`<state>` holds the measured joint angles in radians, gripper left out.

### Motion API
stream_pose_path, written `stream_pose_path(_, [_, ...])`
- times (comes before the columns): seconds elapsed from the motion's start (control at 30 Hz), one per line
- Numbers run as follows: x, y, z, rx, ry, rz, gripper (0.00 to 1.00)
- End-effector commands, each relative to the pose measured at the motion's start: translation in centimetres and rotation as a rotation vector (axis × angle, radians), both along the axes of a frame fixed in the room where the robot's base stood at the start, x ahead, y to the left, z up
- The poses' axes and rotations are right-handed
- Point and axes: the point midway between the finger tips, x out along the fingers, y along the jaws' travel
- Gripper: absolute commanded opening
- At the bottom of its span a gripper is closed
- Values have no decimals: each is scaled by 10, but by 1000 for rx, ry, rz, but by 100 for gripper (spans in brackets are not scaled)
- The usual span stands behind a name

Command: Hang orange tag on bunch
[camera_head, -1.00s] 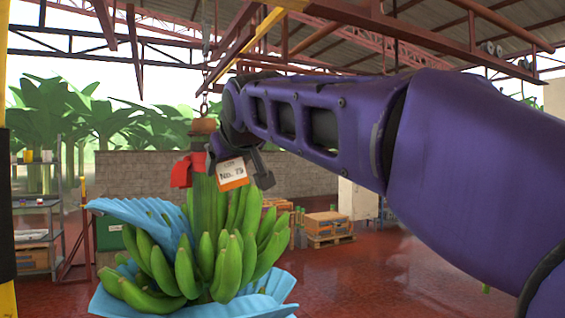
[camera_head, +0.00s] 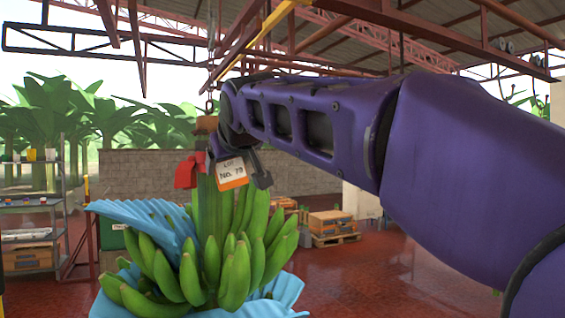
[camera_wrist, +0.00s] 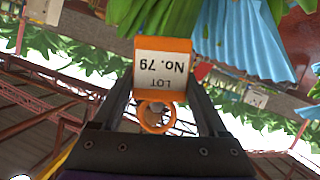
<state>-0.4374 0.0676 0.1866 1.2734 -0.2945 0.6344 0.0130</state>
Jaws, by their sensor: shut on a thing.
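The orange tag (camera_head: 231,173) has a white label reading "LOT No. 79". My gripper (camera_wrist: 162,78) is shut on the tag (camera_wrist: 163,65), which sits between its two fingers in the wrist view. The tag's round orange ring (camera_wrist: 157,117) shows near the gripper's palm. The green banana bunch (camera_head: 240,265) hangs from its stem (camera_head: 207,125), partly wrapped in blue sheet. In the head view my gripper (camera_head: 238,165) is just right of the upper stem, and the tag overlaps the stem's right side. I cannot tell whether they touch.
A red piece (camera_head: 187,172) is on the stem's left side. Blue sheet (camera_head: 150,225) spreads around the bunch. A shelf rack (camera_head: 35,235) stands at the left, and boxes on a pallet (camera_head: 332,226) stand behind. Red floor is clear at the right.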

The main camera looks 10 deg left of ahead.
Motion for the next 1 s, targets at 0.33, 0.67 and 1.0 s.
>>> stream_pose_path(0.33, [1,1,0,1,-1,0,5])
stream_pose_path(0.67, [6,4,1,0,-1,1,5])
stream_pose_path(1.0, [12,7,0,0,-1,1,5])
